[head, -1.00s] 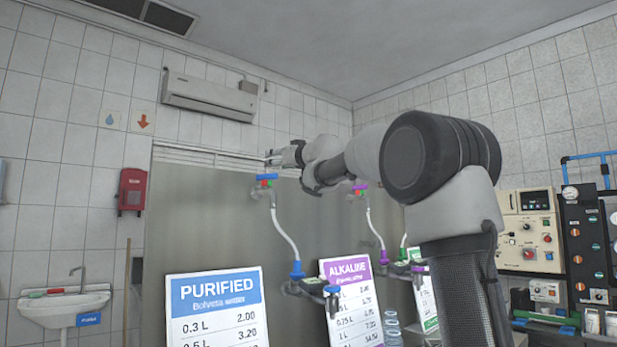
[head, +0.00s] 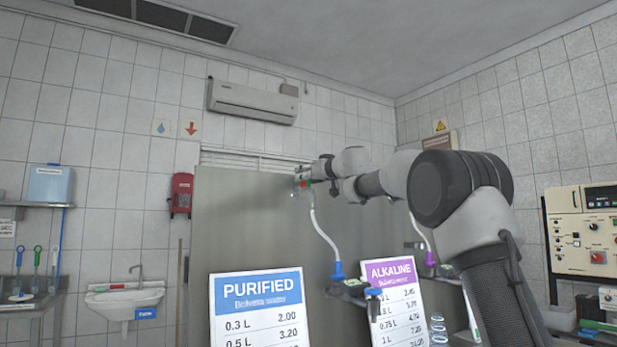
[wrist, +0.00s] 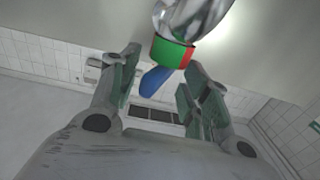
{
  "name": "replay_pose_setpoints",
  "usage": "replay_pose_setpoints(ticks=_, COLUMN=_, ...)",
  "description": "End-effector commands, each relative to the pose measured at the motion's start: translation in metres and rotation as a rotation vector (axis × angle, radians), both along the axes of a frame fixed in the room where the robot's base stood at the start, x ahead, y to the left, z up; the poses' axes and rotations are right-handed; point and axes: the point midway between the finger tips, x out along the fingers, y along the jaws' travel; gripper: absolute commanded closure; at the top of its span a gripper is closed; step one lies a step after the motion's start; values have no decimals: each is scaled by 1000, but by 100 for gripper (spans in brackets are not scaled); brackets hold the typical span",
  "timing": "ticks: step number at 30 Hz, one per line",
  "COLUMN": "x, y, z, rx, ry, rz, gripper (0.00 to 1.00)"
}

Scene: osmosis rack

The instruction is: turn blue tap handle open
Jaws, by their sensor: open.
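The blue tap handle (wrist: 155,80) shows in the wrist view as a short blue lever below a green and red band (wrist: 172,54) on a shiny metal tap (wrist: 190,18). My gripper (wrist: 160,65) is open, with one finger on each side of the lever. I cannot tell whether either finger touches it. In the head view my gripper (head: 302,178) is at the tap, in front of the steel panel (head: 250,215), and covers most of the handle.
A PURIFIED price board (head: 258,305) and an ALKALINE board (head: 392,300) stand below. A second tap hose with a purple fitting (head: 430,258) hangs to the right, behind my arm. A sink (head: 125,298) is at the far left.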

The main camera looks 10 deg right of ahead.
Motion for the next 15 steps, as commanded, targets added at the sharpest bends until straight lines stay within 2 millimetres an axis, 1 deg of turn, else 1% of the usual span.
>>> replay_pose_setpoints(ticks=3, x=0, y=0, z=0, rx=0, ry=0, rz=0, gripper=53)
replay_pose_setpoints(ticks=4, x=0, y=0, z=0, rx=0, ry=0, rz=0, gripper=57)
replay_pose_setpoints(ticks=8, x=0, y=0, z=0, rx=0, ry=0, rz=0, gripper=81)
replay_pose_setpoints(ticks=9, x=0, y=0, z=0, rx=0, ry=0, rz=0, gripper=88)
replay_pose_setpoints(ticks=11, x=0, y=-1, z=0, rx=0, ry=0, rz=-1, gripper=98)
replay_pose_setpoints(ticks=15, x=0, y=-1, z=0, rx=0, ry=0, rz=-3, gripper=98)
